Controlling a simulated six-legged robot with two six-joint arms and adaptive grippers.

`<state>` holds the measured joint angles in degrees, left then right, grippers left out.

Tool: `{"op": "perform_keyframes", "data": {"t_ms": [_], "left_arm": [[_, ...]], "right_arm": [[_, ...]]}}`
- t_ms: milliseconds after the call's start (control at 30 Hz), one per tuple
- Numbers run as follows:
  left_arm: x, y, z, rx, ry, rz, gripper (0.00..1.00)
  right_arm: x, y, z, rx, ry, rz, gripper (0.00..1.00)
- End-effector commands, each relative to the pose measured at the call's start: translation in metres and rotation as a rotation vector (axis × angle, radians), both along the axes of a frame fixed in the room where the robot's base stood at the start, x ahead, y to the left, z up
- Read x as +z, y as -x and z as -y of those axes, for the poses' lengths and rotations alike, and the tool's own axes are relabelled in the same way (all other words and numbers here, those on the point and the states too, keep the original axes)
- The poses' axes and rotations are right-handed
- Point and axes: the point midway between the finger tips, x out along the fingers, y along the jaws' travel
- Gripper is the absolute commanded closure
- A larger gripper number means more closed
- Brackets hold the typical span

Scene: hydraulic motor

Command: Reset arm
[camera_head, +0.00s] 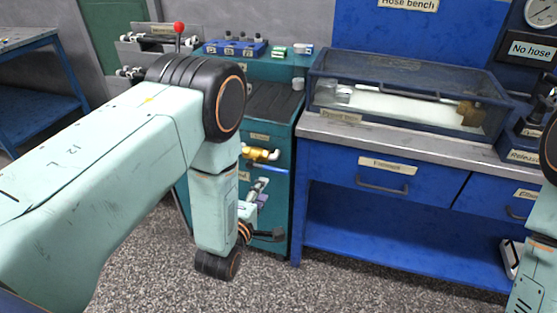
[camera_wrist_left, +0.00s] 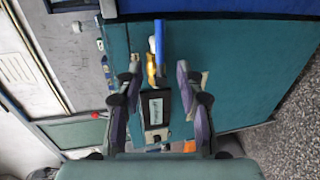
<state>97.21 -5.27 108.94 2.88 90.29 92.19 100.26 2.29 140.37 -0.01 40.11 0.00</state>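My left arm (camera_head: 120,150) reaches in from the left, and its forearm hangs down in front of the teal cabinet (camera_head: 268,105). My left gripper (camera_head: 266,212) points right, low beside the cabinet front. In the left wrist view my left gripper (camera_wrist_left: 158,88) is open, its two fingers apart with nothing clearly held between them. A yellow fitting (camera_head: 260,153) sits on the cabinet front above the gripper; it also shows in the wrist view (camera_wrist_left: 151,70), beyond the fingers.
A blue hose bench (camera_head: 395,222) with drawers and a clear-sided case (camera_head: 335,112) stands right of the cabinet. A red-knobbed lever (camera_head: 179,30) rises behind my left arm. A blue table (camera_head: 38,103) stands far left. The speckled floor in front is clear.

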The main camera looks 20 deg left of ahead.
Motion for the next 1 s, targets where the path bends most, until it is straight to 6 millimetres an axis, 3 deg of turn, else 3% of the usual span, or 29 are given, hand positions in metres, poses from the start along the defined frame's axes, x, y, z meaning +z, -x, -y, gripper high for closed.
{"op": "perform_keyframes", "data": {"t_ms": [167, 267, 367, 467, 567, 733, 867, 1000], "left_arm": [[-0.001, 0.000, 0.000, -0.007, -0.032, -0.002, 0.62], [-0.009, 0.002, 0.000, -0.032, -0.146, -0.034, 0.62], [-0.031, 0.017, -0.001, -0.094, -0.333, -0.138, 0.62], [-0.058, 0.045, -0.004, -0.190, -0.532, -0.277, 0.62], [-0.084, 0.081, -0.009, -0.316, -0.714, -0.422, 0.62], [-0.116, 0.163, -0.021, -0.611, -0.972, -0.669, 0.62], [-0.126, 0.242, -0.028, -0.908, -1.097, -0.840, 0.62], [-0.119, 0.315, -0.032, -1.172, -1.122, -0.960, 0.62]], "right_arm": [[0.000, 0.000, 0.000, 0.000, 0.000, 0.000, 0.60], [0.000, 0.000, 0.000, 0.000, 0.000, 0.000, 0.60], [0.000, 0.000, 0.000, 0.000, 0.000, 0.000, 0.60], [0.000, 0.000, 0.000, 0.000, 0.000, 0.000, 0.60], [0.000, 0.000, 0.000, 0.000, 0.000, 0.000, 0.60], [0.000, 0.000, 0.000, 0.000, 0.000, 0.000, 0.60], [0.000, 0.000, 0.000, 0.000, 0.000, 0.000, 0.60], [0.000, 0.000, 0.000, 0.000, 0.000, 0.000, 0.60]]}}
